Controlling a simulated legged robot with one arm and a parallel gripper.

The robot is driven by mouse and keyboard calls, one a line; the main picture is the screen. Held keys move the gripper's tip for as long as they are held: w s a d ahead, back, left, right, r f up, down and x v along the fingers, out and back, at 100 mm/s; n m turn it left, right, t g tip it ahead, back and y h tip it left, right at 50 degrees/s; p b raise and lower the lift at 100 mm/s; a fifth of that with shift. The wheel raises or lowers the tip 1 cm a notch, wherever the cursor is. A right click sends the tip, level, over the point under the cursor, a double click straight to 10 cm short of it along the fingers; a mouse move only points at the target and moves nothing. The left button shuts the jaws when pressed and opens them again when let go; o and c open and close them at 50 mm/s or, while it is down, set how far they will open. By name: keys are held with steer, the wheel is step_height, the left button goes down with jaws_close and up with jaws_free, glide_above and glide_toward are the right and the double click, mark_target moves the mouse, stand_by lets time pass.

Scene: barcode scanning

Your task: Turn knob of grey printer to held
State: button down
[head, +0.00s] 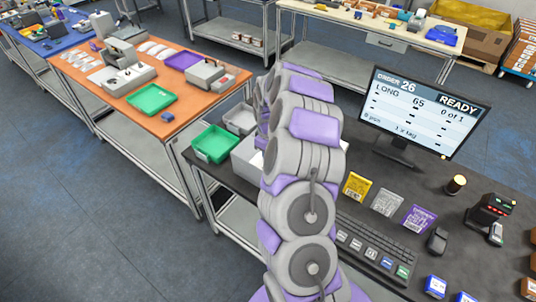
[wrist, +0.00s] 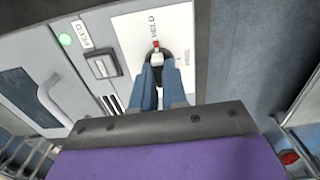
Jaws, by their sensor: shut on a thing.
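In the wrist view the grey printer (wrist: 125,50) fills the upper left and middle, with a white panel around its knob (wrist: 157,56). The knob has a dark body and a red-tipped pointer, which points up towards the printed word HELD. My gripper (wrist: 160,72) has its two blue-grey fingers closed around the knob. The fingers hide the knob's lower part. In the head view a pale grey box (head: 246,160), possibly the printer, is partly hidden behind my arm, and my gripper is hidden there.
A green light (wrist: 66,40) glows on the printer's face, beside a handle (wrist: 62,98). The dark table (head: 360,192) carries a green tray (head: 215,143), a monitor (head: 424,112), a keyboard (head: 372,246), tag cards and a scanner (head: 490,212).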

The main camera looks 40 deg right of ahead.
steer(key=c, duration=1.2)
jaws_free()
steer(key=shift+d, duration=0.1)
steer(key=shift+o, duration=0.2)
step_height(320, 180, up, 17)
steer(key=shift+r, duration=0.15)
steer(key=shift+w, duration=0.1)
